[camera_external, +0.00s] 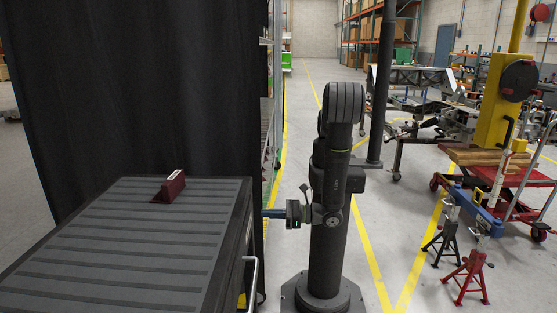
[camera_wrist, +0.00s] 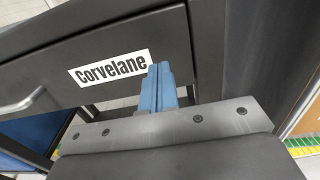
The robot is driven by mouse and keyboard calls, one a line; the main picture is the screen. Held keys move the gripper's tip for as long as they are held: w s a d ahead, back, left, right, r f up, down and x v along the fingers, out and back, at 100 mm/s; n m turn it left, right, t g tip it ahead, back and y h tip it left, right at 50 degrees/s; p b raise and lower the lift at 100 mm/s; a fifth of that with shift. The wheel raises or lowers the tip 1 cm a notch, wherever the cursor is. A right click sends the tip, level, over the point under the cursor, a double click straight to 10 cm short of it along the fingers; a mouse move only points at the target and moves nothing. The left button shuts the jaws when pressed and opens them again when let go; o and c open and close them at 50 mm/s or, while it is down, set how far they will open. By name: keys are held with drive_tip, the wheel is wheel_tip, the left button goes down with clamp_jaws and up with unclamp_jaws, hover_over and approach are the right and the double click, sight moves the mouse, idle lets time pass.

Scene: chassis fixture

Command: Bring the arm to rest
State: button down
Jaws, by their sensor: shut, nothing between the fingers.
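My arm stands folded and upright on its base in the external view. My gripper (camera_external: 268,213) sticks out to the left from the arm, low and level, towards the right side of the dark cart (camera_external: 130,235). Its blue fingers are shut with nothing between them. In the wrist view the shut fingers of my gripper (camera_wrist: 158,86) lie together in front of a dark panel with a white "corvelane" label (camera_wrist: 108,67). I cannot tell how wide the gap between fingertips and panel is.
A dark red block (camera_external: 169,189) sits on the cart's ribbed top. A metal handle (camera_external: 252,277) is on the cart's right side, below my gripper. A black curtain (camera_external: 140,90) hangs behind the cart.

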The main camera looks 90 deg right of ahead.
sight(252, 213)
drive_tip(key=shift+w, duration=1.6)
drive_tip(key=c, duration=2.1)
unclamp_jaws()
